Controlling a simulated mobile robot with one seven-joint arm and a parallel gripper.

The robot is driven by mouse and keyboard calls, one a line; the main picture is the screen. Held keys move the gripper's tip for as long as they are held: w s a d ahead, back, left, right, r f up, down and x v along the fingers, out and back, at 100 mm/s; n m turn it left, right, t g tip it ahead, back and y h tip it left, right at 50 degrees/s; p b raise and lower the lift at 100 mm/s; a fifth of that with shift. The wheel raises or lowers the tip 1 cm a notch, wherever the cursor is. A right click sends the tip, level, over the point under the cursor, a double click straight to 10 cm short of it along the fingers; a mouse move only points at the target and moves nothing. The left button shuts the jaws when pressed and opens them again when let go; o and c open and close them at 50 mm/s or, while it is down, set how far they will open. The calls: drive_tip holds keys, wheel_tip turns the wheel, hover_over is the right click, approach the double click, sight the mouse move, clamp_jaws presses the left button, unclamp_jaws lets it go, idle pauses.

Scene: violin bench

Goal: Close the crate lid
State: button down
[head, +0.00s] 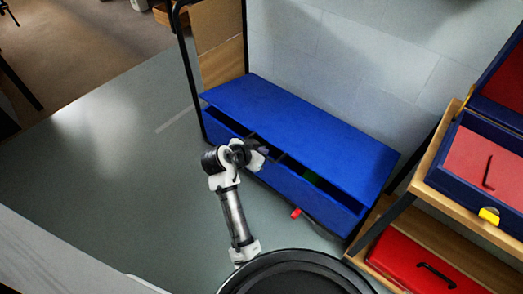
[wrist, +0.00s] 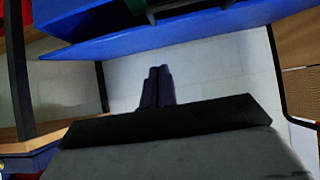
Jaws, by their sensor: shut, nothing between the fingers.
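The blue crate (head: 312,199) stands on the floor against the wall. Its wide blue lid (head: 305,130) is partly open, with a dark gap along the front edge. Inside the gap I see dark dividers and a bit of green. A small red tab (head: 296,213) is at the crate's lower front. My gripper (head: 262,150) is at the lid's front edge, left of its middle; contact cannot be told. In the wrist view my dark fingers (wrist: 156,88) are together and empty, with the lid (wrist: 190,38) as a blue band above them in the picture.
On the right, a wooden shelf holds an open dark-blue case (head: 457,150) with red lining and a yellow latch, and a red case (head: 415,267) below. A black frame with wooden panels (head: 218,45) stands at the crate's left. Floor at left is clear.

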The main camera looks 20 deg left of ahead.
hover_over(272, 162)
drive_tip(key=w, duration=0.1)
wheel_tip(272, 162, down, 6)
drive_tip(key=shift+d+r+p, duration=0.1)
drive_tip(key=shift+d+p, duration=0.05)
drive_tip(key=shift+p, duration=0.2)
drive_tip(key=shift+s+a+f, duration=0.1)
drive_tip(key=shift+s+f, duration=0.15)
drive_tip(key=shift+f, duration=0.4)
drive_tip(key=shift+s+a+f, duration=0.1)
drive_tip(key=shift+s+f, duration=0.1)
drive_tip(key=shift+f, duration=0.4)
drive_tip(key=shift+s+a+f, duration=0.1)
drive_tip(key=shift+s+f, duration=0.2)
drive_tip(key=shift+f, duration=0.45)
